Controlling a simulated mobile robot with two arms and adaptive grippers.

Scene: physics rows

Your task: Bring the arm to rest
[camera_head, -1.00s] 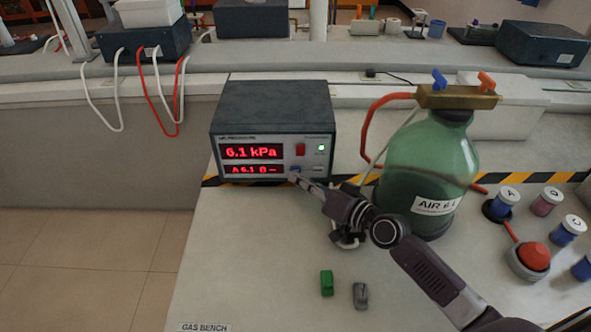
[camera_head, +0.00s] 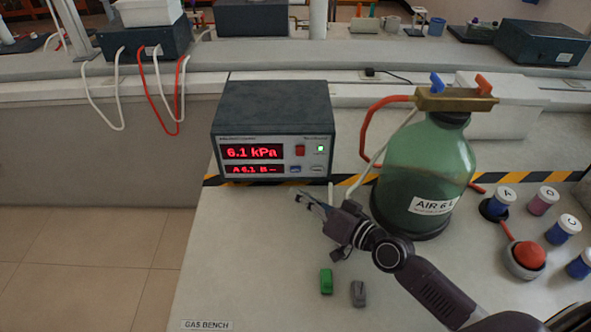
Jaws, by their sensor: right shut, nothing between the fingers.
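My right arm reaches in from the lower right over the white gas bench (camera_head: 240,270). My right gripper (camera_head: 307,203) is shut and empty, in the air in front of the pressure meter (camera_head: 270,115) and apart from it. The meter is a dark box with red displays; the upper one reads 6.1 kPa. It has a red button, a blue button and a lit green lamp. My left gripper is not in view.
A green glass bottle (camera_head: 425,175) labelled AIR stands close behind my right arm, with tubes and taps on top. A green clip (camera_head: 326,281) and a grey clip (camera_head: 358,293) lie in front.

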